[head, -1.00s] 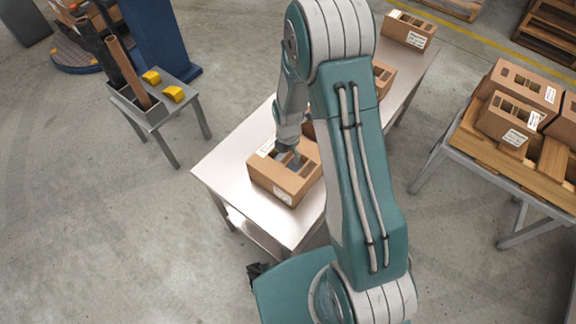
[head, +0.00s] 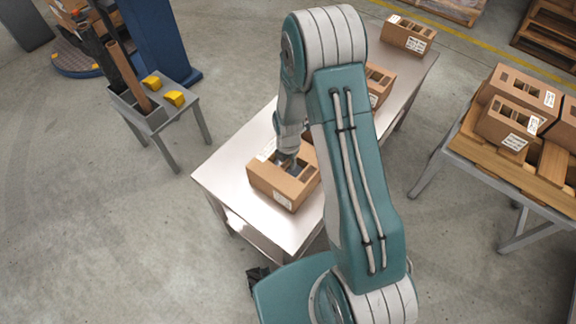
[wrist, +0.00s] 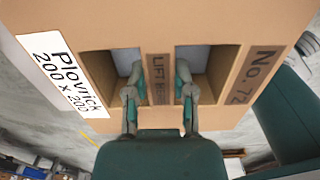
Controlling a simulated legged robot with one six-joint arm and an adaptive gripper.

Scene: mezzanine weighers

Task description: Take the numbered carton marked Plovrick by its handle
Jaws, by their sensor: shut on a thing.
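The Plovrick carton (head: 272,185) is brown and stands on the near end of the metal table (head: 228,168). In the wrist view the carton (wrist: 215,22) shows a white label (wrist: 62,75) reading Plovrick and the marking No. 72. Its handle (wrist: 158,68) is a cardboard strip between two openings, printed "LIFT" with the rest partly hidden. My gripper (wrist: 159,80) has one finger in each opening and is shut on the handle. In the head view my gripper (head: 287,163) is at the carton's top, partly hidden by my arm.
More cartons stand farther along the table, one behind my arm (head: 379,84) and one at the far end (head: 408,36). Several cartons (head: 509,122) sit on a pallet on the right stand. A small left stand (head: 152,119) holds tubes and yellow blocks (head: 173,98). Open floor lies at lower left.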

